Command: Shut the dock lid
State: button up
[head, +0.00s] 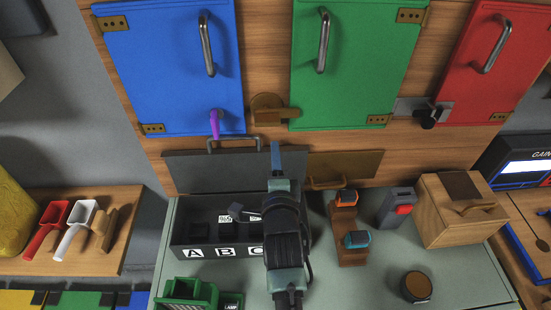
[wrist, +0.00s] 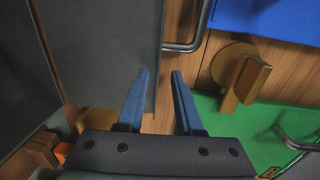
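The dock (head: 190,248) is a dark open box marked A, B, C on its front, standing on the grey-green bench. Its grey lid (head: 200,174) stands raised at the back, with a metal bar handle (head: 234,141) along its top edge. My gripper (head: 276,148) is at the lid's right end, to the right of the handle. In the wrist view, my gripper (wrist: 161,72) has two blue fingers apart with nothing held. The lid (wrist: 110,50) shows behind the left finger, and its handle (wrist: 188,45) lies beyond the fingertips. My arm hides the dock's right end.
Blue (head: 170,65), green (head: 350,65) and red (head: 490,70) doors are on the wooden wall above. A brass latch (head: 270,108) sticks out above my gripper. A watch stand (head: 347,235) and wooden box (head: 465,225) stand right. A green crate (head: 190,292) is in front.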

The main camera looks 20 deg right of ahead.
jog(key=shift+w+d, duration=0.1)
jog(key=shift+w, duration=0.3)
jog(key=c, duration=0.5)
jog(key=shift+r, duration=0.1)
grip_shut()
